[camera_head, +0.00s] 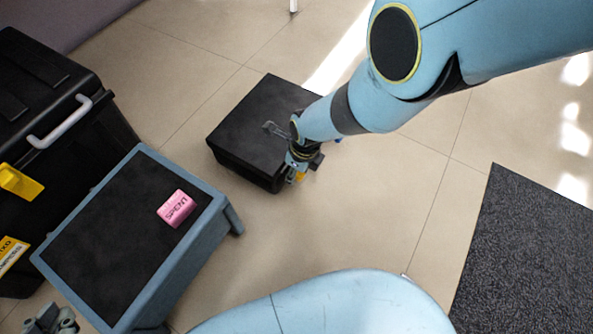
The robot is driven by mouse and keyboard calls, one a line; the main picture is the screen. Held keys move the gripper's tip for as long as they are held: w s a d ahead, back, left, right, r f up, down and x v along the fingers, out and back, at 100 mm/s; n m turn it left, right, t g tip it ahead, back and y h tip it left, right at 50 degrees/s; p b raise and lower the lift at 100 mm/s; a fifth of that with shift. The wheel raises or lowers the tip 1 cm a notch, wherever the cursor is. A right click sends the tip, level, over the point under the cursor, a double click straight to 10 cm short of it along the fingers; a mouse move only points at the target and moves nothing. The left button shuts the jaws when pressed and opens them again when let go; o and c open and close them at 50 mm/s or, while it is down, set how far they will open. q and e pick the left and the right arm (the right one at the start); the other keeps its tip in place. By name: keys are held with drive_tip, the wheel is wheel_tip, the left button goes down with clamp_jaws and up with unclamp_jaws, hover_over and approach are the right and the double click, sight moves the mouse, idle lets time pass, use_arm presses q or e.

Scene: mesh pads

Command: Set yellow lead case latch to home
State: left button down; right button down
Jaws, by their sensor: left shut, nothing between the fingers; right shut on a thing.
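A low black case (250,128) lies on the floor in the middle of the view. My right gripper (299,170) is at its near right edge, shut on a small yellow part that looks like the yellow latch (299,177). The gripper hides most of that part, so I cannot tell the latch's position. My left gripper (52,321) is at the bottom left corner, partly cut off by the frame, shut and empty, well away from the low case.
A blue-framed stool (85,228) with a dark top carries a pink block (176,208). A large black box (75,150) with a white handle (60,124) and a yellow clasp (20,182) stands at left. A dark mat (525,260) lies at right. Floor between is clear.

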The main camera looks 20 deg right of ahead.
drive_tip(key=shift+w+r, duration=0.1)
drive_tip(key=shift+w, duration=0.1)
drive_tip(key=c, duration=1)
unclamp_jaws()
drive_tip(key=shift+s+d, duration=0.1)
drive_tip(key=shift+c, duration=0.2)
drive_tip(key=shift+s, duration=0.2)
